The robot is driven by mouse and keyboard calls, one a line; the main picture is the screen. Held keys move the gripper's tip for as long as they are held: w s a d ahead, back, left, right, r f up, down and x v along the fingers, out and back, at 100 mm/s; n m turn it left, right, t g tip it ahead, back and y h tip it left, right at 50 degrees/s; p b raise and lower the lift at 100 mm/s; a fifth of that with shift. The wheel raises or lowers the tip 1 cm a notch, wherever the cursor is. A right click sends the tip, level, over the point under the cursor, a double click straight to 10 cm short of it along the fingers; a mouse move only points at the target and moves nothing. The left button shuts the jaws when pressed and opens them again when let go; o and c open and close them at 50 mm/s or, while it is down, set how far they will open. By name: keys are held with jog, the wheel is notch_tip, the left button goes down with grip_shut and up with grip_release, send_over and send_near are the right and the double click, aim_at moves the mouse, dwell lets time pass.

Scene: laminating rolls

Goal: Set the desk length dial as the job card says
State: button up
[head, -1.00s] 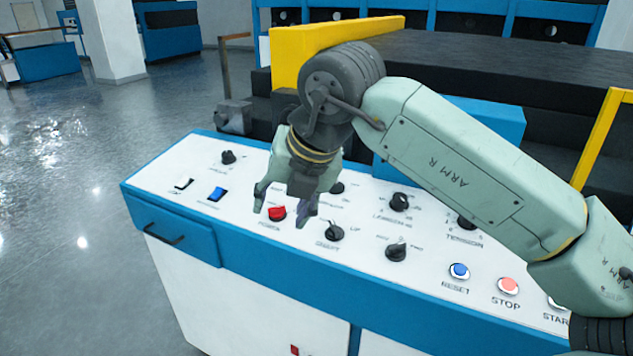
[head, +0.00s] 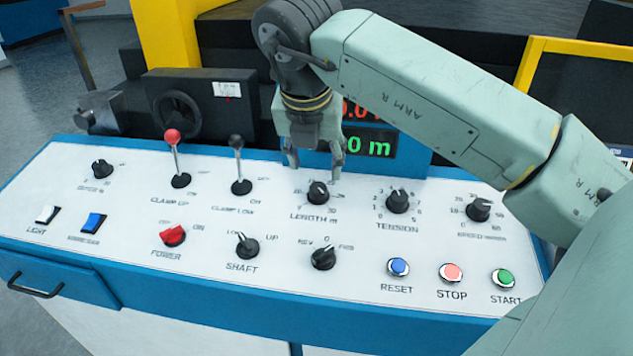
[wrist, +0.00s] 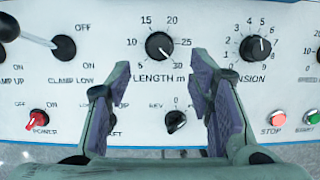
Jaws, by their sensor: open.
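The length dial (head: 318,193) is a black round knob on the white sloping desk, marked LENGTH m. In the wrist view the dial (wrist: 160,46) has a scale from 5 to 30, and its white mark seems to point to the lower right; I cannot read the exact value. My gripper (head: 315,170) is open and empty, with its fingers above and just behind the dial in the head view. In the wrist view my gripper (wrist: 160,75) has its purple-padded fingers on either side of the dial's column, apart from the knob. I cannot make out a job card.
The tension dial (head: 397,201) is to the right, the clamp low lever (head: 239,165) stands to the left, and the shaft (head: 246,246) and rev/fwd (head: 323,257) knobs are in front. A display (head: 370,146) is partly hidden behind my gripper.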

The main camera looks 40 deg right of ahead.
aim_at(318, 187)
jog(key=b+x, duration=0.2)
jog(key=x, duration=0.6)
jog(key=shift+w+f, duration=0.1)
jog(key=shift+f, duration=0.2)
jog(key=shift+c, duration=0.6)
grip_shut()
